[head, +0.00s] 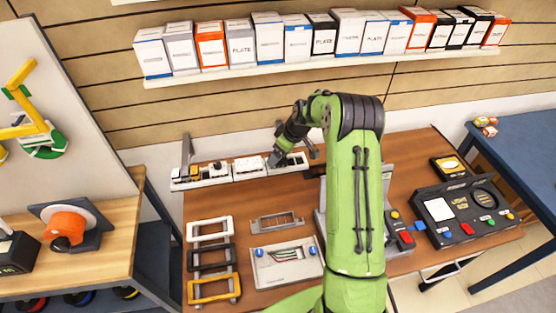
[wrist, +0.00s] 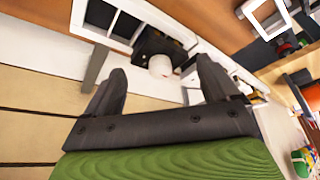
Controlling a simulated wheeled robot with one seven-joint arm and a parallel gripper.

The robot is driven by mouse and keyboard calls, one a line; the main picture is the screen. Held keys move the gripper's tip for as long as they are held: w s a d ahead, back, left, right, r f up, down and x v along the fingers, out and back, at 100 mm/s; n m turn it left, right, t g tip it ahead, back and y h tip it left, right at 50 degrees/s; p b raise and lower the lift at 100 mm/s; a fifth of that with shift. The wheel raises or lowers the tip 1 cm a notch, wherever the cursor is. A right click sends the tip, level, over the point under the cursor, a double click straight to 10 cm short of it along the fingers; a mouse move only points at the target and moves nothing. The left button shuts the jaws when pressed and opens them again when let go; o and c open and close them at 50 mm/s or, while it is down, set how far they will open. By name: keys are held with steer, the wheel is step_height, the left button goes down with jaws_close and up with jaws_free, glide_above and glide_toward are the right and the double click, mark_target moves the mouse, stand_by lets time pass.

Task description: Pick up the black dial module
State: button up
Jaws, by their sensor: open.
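The black dial module (wrist: 150,43), with a round white knob, sits in a white rail frame in the wrist view. My gripper (wrist: 160,66) is open, with one finger on each side of the knob in that view. The fingers look apart from the module, though the remaining distance is hard to judge. In the head view my gripper (head: 277,157) points down at the right part of the white rail (head: 219,180) at the back of the table. The module cannot be made out there, as the gripper and arm cover that spot.
White modules (head: 248,165) stand left along the rail, with a grey upright post (head: 186,150) near its left end. Three coloured frames (head: 212,259) and a panel with blue knobs (head: 288,265) lie in front. A black control box (head: 462,212) is at right. A box shelf (head: 330,66) hangs above.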

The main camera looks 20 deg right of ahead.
steer(key=x, duration=0.2)
steer(key=shift+w+a+f, duration=0.1)
steer(key=shift+w+f, duration=0.2)
steer(key=shift+w, duration=0.05)
steer(key=shift+s, duration=0.15)
steer(key=shift+c, duration=0.6)
steer(key=c, duration=0.7)
steer(key=shift+o, duration=0.2)
step_height(320, 180, up, 10)
steer(key=shift+b, duration=0.4)
